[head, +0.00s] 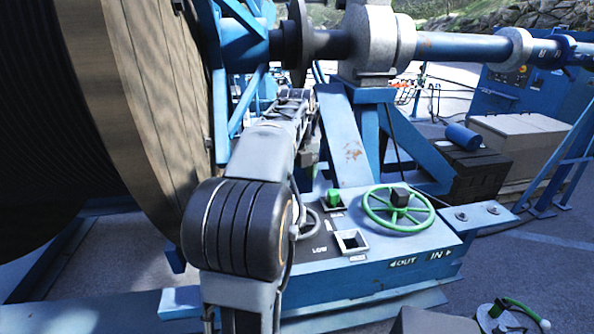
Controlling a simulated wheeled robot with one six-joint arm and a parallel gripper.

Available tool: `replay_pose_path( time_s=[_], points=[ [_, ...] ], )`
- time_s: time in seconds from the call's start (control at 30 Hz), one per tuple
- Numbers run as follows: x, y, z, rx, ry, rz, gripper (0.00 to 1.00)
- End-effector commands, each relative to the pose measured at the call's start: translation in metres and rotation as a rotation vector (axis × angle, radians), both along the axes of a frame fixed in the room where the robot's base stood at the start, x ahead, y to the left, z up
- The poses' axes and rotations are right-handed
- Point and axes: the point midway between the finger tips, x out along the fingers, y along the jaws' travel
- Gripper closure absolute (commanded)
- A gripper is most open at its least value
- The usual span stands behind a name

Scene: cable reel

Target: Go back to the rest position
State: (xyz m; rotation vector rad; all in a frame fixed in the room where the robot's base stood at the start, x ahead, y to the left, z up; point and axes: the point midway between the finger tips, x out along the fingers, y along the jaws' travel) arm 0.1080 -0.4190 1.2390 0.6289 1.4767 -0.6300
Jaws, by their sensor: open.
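My arm rises from the bottom of the head view and reaches forward over the blue control box (375,250). My gripper (309,157) shows only in part, small and dark beside the far end of my arm, above the box's back left corner. It is open, and I see nothing held in it. My forearm hides part of it and some of the box's left side.
A large cable reel (150,90) with a wooden flange fills the left. A thick blue shaft (460,47) crosses the top. The box carries a green handwheel (398,208), a green knob (334,197) and a square socket (352,241). Crates (520,135) stand back right.

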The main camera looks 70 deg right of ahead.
Motion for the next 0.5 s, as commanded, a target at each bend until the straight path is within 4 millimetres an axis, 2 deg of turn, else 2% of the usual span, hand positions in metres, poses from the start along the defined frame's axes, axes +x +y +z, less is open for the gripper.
replay_pose_path(
  time_s=[0.2,0.5],
  points=[
    [-0.0001,0.0002,0.0122,0.001,0.0,0.0,0.28],
    [-0.0001,0.0002,0.0132,0.001,0.001,0.0,0.28]
  ],
)
